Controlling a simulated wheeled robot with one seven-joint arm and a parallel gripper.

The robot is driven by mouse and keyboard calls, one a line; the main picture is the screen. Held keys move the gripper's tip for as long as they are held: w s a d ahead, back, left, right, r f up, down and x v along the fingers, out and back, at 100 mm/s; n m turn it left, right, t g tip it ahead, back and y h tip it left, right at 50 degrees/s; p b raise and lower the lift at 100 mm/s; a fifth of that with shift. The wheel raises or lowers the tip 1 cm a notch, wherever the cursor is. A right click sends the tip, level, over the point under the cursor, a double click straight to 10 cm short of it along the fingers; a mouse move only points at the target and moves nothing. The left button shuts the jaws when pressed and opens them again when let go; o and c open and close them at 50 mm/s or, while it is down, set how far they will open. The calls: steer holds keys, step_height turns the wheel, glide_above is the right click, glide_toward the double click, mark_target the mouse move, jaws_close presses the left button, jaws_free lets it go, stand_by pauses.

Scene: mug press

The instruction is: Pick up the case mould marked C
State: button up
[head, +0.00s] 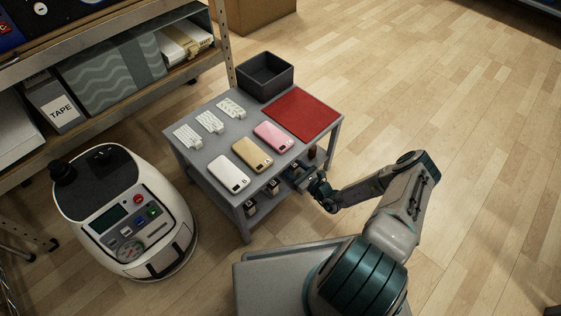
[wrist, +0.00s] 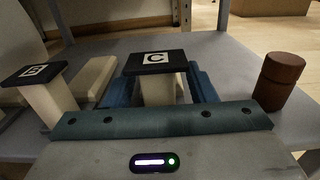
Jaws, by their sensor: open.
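The case mould marked C (wrist: 158,85) stands upright on the grey lower shelf in the wrist view, with a black top plate and a cream body. My gripper (head: 299,174) reaches in at the lower shelf of the cart in the head view. It is open, with one blue finger on each side of the mould's cream body in the wrist view. Whether the fingers touch it I cannot tell. In the head view my gripper and the tabletop hide this mould.
Another black-topped mould (wrist: 50,95) stands left, its letter unclear. A brown cylinder (wrist: 279,82) stands close on the right. The tabletop (head: 208,160) above bears three phone cases, white tags, a red mat (head: 303,115) and a dark bin (head: 265,77). A white machine (head: 125,215) stands left.

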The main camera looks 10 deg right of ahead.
jaws_close()
steer(key=shift+r, duration=0.1)
